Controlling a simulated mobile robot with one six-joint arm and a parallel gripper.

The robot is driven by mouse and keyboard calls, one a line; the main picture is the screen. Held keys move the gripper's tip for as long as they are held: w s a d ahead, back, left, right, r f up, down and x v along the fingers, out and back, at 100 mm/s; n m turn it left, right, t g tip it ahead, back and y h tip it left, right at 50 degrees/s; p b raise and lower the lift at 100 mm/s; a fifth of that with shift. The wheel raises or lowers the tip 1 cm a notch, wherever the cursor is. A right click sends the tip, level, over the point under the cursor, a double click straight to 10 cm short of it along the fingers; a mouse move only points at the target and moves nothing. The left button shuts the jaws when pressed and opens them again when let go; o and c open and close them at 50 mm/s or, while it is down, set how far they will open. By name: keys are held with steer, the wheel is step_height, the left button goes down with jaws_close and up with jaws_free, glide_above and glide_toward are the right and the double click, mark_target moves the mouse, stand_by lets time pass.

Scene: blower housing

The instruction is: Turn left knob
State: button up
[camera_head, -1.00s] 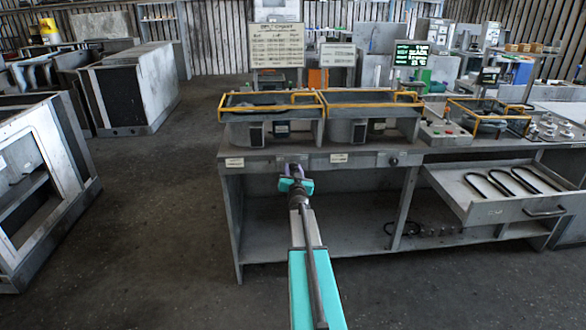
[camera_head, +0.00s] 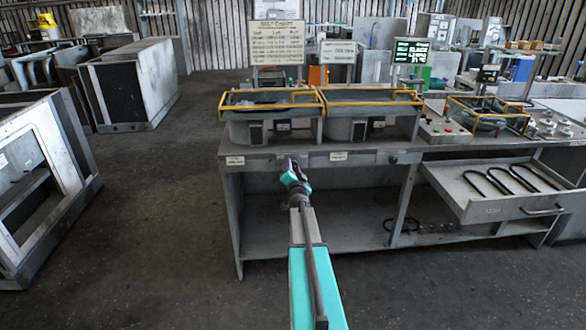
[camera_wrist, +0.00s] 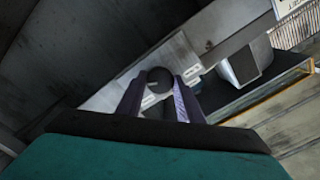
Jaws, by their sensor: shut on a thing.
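The left knob is a round dark knob that shows in the wrist view (camera_wrist: 158,80), on the pale front edge of the bench. My gripper (camera_wrist: 158,101) has its two purple fingers on either side of it and is shut on it. The wrist view is strongly tilted, so the gripper is rolled relative to the bench. In the head view my gripper (camera_head: 292,165) is at the bench front, below the left yellow-framed unit, and hides the left knob. The right knob (camera_head: 393,160) is a small dark knob farther right on the same edge.
Two label plates, left (camera_head: 235,160) and right (camera_head: 338,156), sit on the bench edge. Two yellow-framed units (camera_head: 270,107) stand on top. An open drawer (camera_head: 488,210) with black hooked parts juts out at right.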

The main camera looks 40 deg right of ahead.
steer(key=shift+w, duration=0.1)
steer(key=o, duration=1.1)
steer(key=shift+c, duration=0.2)
steer(key=shift+s+a, duration=0.1)
steer(key=shift+s, duration=0.1)
steer(key=b+v, duration=0.2)
steer(key=v, duration=1.1)
steer(key=shift+s+a, duration=0.15)
